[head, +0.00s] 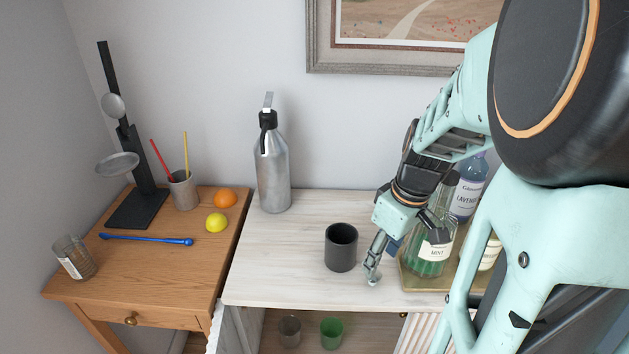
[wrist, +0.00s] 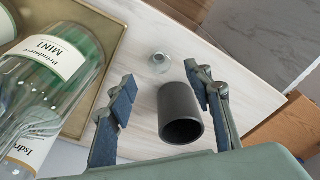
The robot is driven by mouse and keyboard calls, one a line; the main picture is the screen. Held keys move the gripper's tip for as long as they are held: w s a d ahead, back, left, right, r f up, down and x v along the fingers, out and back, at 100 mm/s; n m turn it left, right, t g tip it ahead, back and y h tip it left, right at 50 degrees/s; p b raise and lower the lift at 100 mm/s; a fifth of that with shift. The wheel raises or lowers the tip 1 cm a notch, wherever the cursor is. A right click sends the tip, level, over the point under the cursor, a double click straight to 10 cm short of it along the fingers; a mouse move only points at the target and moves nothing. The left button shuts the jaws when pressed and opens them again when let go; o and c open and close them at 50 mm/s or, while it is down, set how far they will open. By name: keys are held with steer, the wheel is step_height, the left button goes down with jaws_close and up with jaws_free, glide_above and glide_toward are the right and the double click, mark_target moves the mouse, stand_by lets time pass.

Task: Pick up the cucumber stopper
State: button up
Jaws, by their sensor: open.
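A small clear, rounded glass stopper (wrist: 159,62) rests on the pale tabletop in the wrist view, between the tray and the dark cup. No marking on it shows that it is the cucumber one. My gripper (wrist: 160,76) is open and empty, with its fingertips on either side of the stopper in the picture. I cannot tell how high the fingers are above it. In the head view my gripper (head: 374,268) points down near the front of the white cabinet top, and it makes the stopper hard to pick out there.
A dark grey cup (head: 341,247) stands just left of my gripper; it also shows in the wrist view (wrist: 180,108). A tray (head: 413,278) with a MINT bottle (head: 433,250) and other bottles stands close on the right. A metal bottle (head: 271,168) is farther back. The cabinet's front-left top is clear.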

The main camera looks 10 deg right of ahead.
mark_target(373, 279)
steer(key=shift+w+a+f, duration=0.1)
steer(key=shift+w+f, duration=0.05)
steer(key=shift+f, duration=0.85)
steer(key=shift+w+a+f, duration=0.1)
steer(key=shift+w+f, duration=0.05)
steer(key=shift+f, duration=0.9)
steer(key=shift+w+a+f, duration=0.1)
steer(key=shift+w+f, duration=0.05)
steer(key=shift+f, duration=0.85)
steer(key=shift+c, duration=0.3)
steer(key=shift+d, duration=0.1)
steer(key=c, duration=0.8)
